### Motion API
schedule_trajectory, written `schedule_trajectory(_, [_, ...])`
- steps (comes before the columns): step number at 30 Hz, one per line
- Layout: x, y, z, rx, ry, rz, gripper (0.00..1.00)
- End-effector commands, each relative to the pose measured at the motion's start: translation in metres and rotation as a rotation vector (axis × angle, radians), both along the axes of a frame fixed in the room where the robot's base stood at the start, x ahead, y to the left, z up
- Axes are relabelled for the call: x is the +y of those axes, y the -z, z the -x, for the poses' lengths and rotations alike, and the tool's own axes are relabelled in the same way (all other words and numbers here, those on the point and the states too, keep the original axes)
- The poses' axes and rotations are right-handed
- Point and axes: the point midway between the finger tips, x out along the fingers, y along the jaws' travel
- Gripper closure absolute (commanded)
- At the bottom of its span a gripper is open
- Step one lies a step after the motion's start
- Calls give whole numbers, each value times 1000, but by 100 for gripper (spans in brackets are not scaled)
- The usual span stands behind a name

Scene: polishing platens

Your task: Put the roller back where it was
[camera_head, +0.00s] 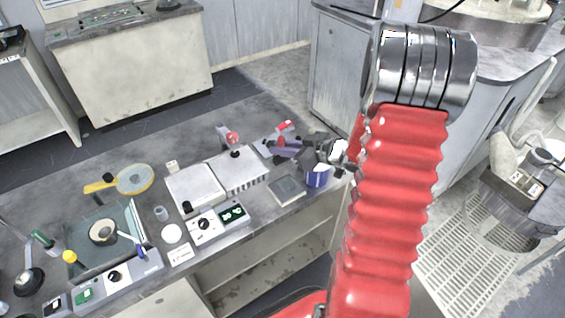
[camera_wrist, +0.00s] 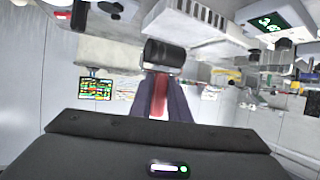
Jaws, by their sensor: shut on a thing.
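My gripper (camera_head: 284,148) reaches in from the right over the back right part of the bench. Its dark fingers also show in the wrist view (camera_wrist: 160,100), closed on the red handle of the roller (camera_wrist: 165,54). The roller's black drum sticks out beyond the fingertips. In the head view the roller is small and partly covered by the fingers; I cannot tell whether it touches anything below.
A white boxy unit (camera_head: 195,187) and a ribbed one (camera_head: 238,170) stand left of my gripper. A blue cup (camera_head: 318,177) and a flat grey plate (camera_head: 286,190) are close below it. A red-topped item (camera_head: 285,126) lies just behind. The bench (camera_head: 262,217) ends at the front.

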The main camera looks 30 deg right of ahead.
Motion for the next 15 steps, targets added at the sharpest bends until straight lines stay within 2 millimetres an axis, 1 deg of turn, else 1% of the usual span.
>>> schedule_trajectory(5, [-5, 0, -2, -1, 16, 0, 100])
schedule_trajectory(10, [-22, -1, -12, -6, 101, 3, 100])
schedule_trajectory(15, [-39, -6, -26, -15, 235, 7, 100])
